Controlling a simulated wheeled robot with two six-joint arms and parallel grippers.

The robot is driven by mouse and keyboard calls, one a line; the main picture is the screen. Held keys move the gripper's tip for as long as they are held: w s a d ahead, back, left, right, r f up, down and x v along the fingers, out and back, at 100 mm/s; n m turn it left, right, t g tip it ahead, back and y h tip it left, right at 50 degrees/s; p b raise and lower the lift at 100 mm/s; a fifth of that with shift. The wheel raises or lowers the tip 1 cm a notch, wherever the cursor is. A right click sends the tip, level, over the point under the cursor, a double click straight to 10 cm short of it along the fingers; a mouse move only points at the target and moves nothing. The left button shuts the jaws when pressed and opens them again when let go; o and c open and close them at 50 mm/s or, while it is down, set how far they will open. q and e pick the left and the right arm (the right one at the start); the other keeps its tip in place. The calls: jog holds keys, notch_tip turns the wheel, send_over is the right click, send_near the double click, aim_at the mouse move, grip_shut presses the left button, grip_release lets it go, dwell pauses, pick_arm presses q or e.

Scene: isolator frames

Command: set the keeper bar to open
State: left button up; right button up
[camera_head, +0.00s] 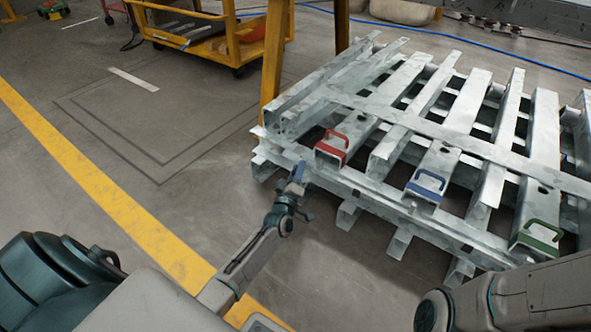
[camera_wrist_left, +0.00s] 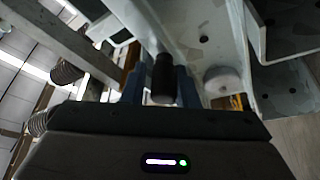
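A stack of grey metal frames (camera_head: 450,118) stands at the right of the head view, with red (camera_head: 332,146), blue (camera_head: 428,183) and green (camera_head: 541,233) handles on its bars. My left gripper (camera_head: 297,174) is at its near left corner, fingers pointing up at it. In the left wrist view, a dark cylindrical handle (camera_wrist_left: 163,77) stands between the two blue fingers (camera_wrist_left: 162,88), which sit close on both sides of it. I cannot tell which part is the keeper bar or how it is set. My right gripper is outside the view.
A yellow cart (camera_head: 215,42) and a yellow post (camera_head: 273,60) stand behind the frames' left side. A yellow floor line (camera_head: 130,212) runs along the left. The floor between the line and the frames is clear. My right arm is at the lower right.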

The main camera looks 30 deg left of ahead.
pick_arm(q)
jog(key=shift+o, duration=0.5)
jog(key=shift+w+r, duration=0.1)
jog(key=shift+s+d+f, duration=0.15)
jog(key=shift+s+f, duration=0.1)
jog(key=shift+s, duration=0.05)
jog(key=p+v, duration=0.4)
jog(key=v, duration=0.6)
jog(key=shift+s+r, duration=0.2)
